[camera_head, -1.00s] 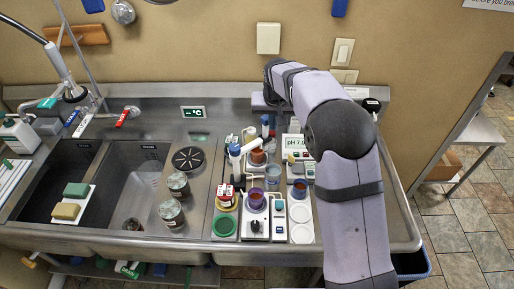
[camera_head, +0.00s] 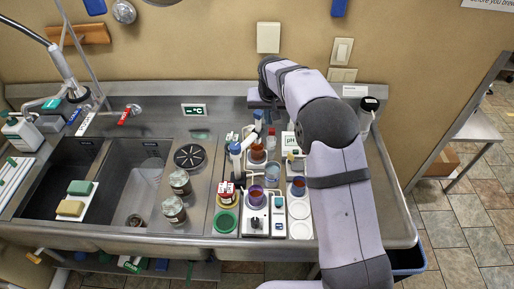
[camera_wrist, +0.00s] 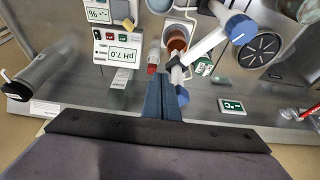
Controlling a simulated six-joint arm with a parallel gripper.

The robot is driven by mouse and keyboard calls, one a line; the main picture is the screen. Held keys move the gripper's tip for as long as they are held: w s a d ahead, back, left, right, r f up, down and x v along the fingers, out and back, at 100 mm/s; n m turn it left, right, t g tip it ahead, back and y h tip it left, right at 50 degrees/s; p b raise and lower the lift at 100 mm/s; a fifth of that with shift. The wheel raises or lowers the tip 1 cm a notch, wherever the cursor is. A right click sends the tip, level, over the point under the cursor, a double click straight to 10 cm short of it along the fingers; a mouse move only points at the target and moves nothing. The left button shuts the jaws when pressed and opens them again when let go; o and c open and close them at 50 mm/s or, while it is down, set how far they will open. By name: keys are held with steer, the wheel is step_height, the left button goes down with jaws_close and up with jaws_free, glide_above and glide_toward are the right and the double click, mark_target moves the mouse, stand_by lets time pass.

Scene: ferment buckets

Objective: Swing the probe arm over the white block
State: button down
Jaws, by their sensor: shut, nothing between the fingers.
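The white probe arm (camera_head: 246,143) runs from a blue-capped post (camera_head: 234,149) to a blue-topped head at the back. In the wrist view the probe arm (camera_wrist: 204,46) reaches toward my fingers. My gripper (camera_wrist: 165,105) is shut and empty, with its dark blue fingers right beside the head of the probe arm; I cannot tell whether they touch. A brown cup (camera_wrist: 176,38) sits in a white holder beside the arm; it also shows in the head view (camera_head: 257,155). I cannot tell which white piece is the white block. In the head view my fingertips are not clear.
The pH meter (camera_wrist: 122,52) stands beside my fingers. A red-capped bottle (camera_wrist: 153,62) is close to them. Jars (camera_head: 174,210), a round black drain (camera_head: 189,157) and the sink (camera_head: 140,190) lie to the left.

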steer(key=shift+s+d+b, duration=0.4)
steer(key=shift+s, duration=0.1)
steer(key=shift+r, duration=0.15)
steer(key=shift+r+p, duration=0.95)
steer(key=shift+r, duration=1.95)
